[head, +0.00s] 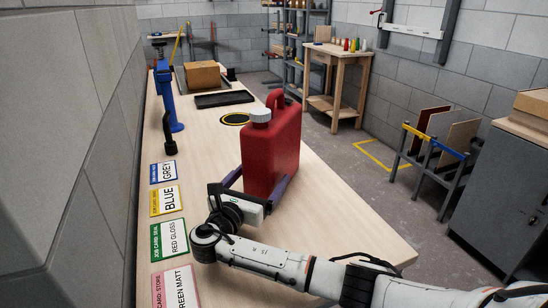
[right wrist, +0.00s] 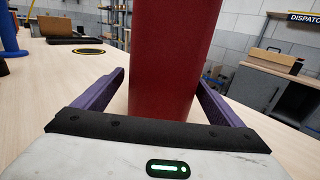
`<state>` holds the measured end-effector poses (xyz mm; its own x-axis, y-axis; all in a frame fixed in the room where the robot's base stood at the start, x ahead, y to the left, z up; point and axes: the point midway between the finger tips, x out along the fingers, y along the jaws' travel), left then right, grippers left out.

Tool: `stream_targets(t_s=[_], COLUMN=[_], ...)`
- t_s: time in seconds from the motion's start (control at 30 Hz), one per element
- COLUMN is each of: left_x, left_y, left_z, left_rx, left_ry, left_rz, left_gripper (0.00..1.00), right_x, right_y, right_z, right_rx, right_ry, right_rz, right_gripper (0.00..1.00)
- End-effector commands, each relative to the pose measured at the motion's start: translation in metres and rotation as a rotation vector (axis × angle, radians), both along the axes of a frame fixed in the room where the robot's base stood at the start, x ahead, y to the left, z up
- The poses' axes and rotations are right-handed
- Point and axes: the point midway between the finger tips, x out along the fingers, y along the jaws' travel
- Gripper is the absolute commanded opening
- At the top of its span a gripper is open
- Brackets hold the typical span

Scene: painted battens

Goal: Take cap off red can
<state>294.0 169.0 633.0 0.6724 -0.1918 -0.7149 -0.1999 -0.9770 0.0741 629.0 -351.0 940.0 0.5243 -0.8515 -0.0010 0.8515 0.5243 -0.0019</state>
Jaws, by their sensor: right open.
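The red can (head: 272,150) stands upright on the workbench, with its handle at the top right. Its pale grey cap (head: 261,115) sits on the spout at the top left. In the right wrist view the red can (right wrist: 162,60) fills the middle, and its top and cap are out of frame. My right gripper (head: 264,182) is low at the can's near side. Its purple fingers are open, one on each side of the can body; in the right wrist view (right wrist: 160,80) gaps show beside the can near the fingers. My left gripper is not in view.
Job cards (head: 169,238) line the bench's left edge. A blue stand (head: 166,100) with a black nozzle is behind them. A yellow-ringed black disc (head: 235,119), a black tray (head: 224,99) and a cardboard box (head: 202,74) are farther back. The bench right of the can is clear.

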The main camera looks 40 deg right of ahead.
Motion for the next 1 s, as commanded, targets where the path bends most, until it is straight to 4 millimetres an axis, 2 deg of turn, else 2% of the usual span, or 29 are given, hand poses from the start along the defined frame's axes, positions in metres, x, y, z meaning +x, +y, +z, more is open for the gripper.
stream_targets(t_s=[0.03,0.27,0.57,0.7,0.9,1.0], left_x=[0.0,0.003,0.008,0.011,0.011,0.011], left_y=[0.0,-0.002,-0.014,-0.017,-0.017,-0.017], left_z=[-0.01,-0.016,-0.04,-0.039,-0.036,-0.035], left_rx=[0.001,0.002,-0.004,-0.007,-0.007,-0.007], left_ry=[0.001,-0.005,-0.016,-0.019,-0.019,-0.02], left_rz=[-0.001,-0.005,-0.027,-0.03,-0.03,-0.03], left_gripper=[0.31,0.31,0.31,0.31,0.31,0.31], right_x=[0.004,0.01,0.027,0.032,0.032,0.032], right_y=[-0.007,-0.018,-0.049,-0.057,-0.057,-0.057], right_z=[-0.005,-0.004,-0.012,-0.008,-0.006,-0.006], right_rx=[-0.001,0.0,-0.002,0.001,0.0,0.0], right_ry=[-0.003,-0.004,-0.005,-0.003,-0.002,-0.002], right_rz=[-0.001,-0.001,-0.001,-0.001,0.0,0.0], right_gripper=[0.91,0.91,0.91,0.91,0.91,0.74])
